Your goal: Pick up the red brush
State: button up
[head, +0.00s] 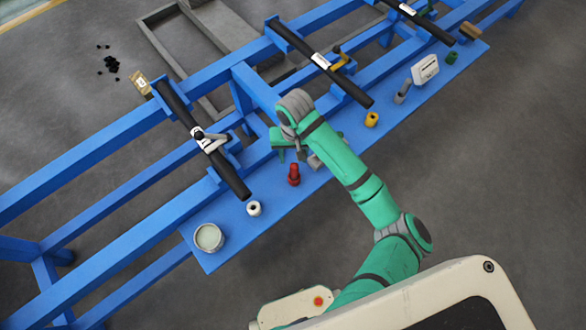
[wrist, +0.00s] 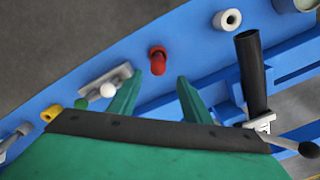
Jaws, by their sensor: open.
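The red brush (head: 293,175) stands on the blue shelf near its front edge, just below my gripper (head: 289,150) in the head view. In the wrist view the red brush (wrist: 157,62) shows beyond the tips of my gripper (wrist: 155,85), roughly centred between the two green fingers. The fingers are apart with nothing between them. I see a gap between the fingertips and the brush, but its depth is hard to tell. The lower part of the brush is partly hidden in the wrist view.
A grey metal piece (wrist: 104,87) with a white knob lies close left of the fingers in the wrist view. A white roll (head: 254,208) and a round tin (head: 208,238) stand nearby. A black tube (head: 200,135) on the blue frame rises beside the shelf. A yellow roll (head: 371,119) sits further right.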

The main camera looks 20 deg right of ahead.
aim_at(294, 171)
jog(key=shift+s+d+f, duration=0.2)
jog(key=shift+d+f, duration=0.15)
jog(key=shift+d, duration=0.05)
jog(key=f, duration=1)
jog(key=shift+s+a+f, duration=0.1)
jog(key=shift+a, duration=0.15)
grip_shut()
notch_tip(294, 171, up, 10)
jog(key=shift+r, duration=0.1)
